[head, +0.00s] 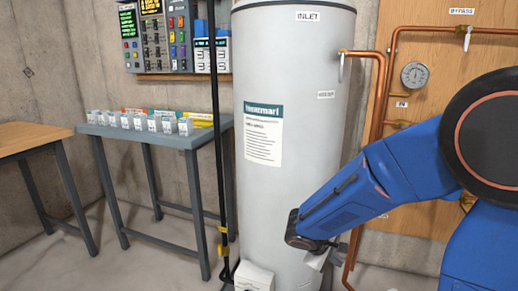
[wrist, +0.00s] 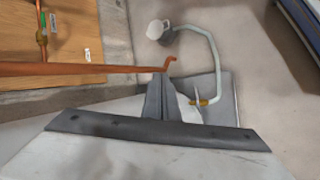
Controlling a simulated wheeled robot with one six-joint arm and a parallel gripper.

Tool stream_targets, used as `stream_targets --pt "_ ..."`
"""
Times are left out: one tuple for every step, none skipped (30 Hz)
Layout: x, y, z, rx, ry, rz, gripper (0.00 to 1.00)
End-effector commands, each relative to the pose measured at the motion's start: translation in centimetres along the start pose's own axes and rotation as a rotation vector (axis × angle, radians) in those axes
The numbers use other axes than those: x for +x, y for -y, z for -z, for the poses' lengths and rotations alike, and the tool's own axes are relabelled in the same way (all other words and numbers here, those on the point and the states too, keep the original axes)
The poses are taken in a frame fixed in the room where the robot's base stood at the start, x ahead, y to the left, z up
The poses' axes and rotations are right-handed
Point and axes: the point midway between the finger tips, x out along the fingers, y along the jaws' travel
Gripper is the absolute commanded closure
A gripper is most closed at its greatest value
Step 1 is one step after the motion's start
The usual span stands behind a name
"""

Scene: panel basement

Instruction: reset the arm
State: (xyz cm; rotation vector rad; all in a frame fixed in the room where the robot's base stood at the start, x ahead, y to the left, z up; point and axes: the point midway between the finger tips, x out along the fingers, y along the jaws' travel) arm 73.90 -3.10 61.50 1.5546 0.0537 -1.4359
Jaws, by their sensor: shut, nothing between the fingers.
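My arm is blue and reaches in from the right in the head view, bent down toward the foot of the water heater (head: 265,200). My gripper (head: 320,260) hangs low beside the heater's right side, partly hidden by my wrist. In the wrist view my gripper (wrist: 165,80) shows two grey fingers together, with nothing between them. Its tips appear close to a copper pipe (wrist: 80,69) in that picture; I cannot tell whether they touch it.
A wooden board with copper pipes (head: 380,100) and a gauge (head: 414,75) stands right of the heater. A grey table (head: 165,138) with several small boxes and a wooden table (head: 28,137) stand left. Floor between the tables is clear.

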Motion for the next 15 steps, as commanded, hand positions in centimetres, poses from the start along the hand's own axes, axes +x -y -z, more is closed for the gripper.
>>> stream_targets --pt "-0.6 -0.6 -1.4 0.041 -0.001 0.016 1.0" --pt "-1.0 -0.8 -2.1 0.064 0.0 0.028 1.0" --pt "-1.4 -1.0 -3.1 0.094 0.002 0.043 1.0" --pt "-1.7 -1.1 -3.9 0.116 0.002 0.056 1.0" --pt "-2.0 -1.3 -4.7 0.138 0.002 0.067 1.0" --pt "-2.5 -1.4 -5.6 0.166 0.002 0.083 1.0" --pt "-2.8 -1.5 -6.3 0.189 0.0 0.095 1.0" --pt "-3.2 -1.6 -7.0 0.212 -0.001 0.107 1.0" --pt "-3.6 -1.7 -7.9 0.239 -0.004 0.123 1.0" --pt "-4.0 -1.7 -8.6 0.261 -0.006 0.135 1.0" --pt "-4.3 -1.7 -9.2 0.284 -0.009 0.148 1.0" --pt "-4.8 -1.6 -10.1 0.311 -0.013 0.164 1.0" --pt "-5.1 -1.6 -10.8 0.331 -0.016 0.176 1.0" --pt "-5.5 -1.6 -11.4 0.353 -0.02 0.189 1.0" --pt "-5.9 -1.5 -12.2 0.38 -0.025 0.205 1.0"
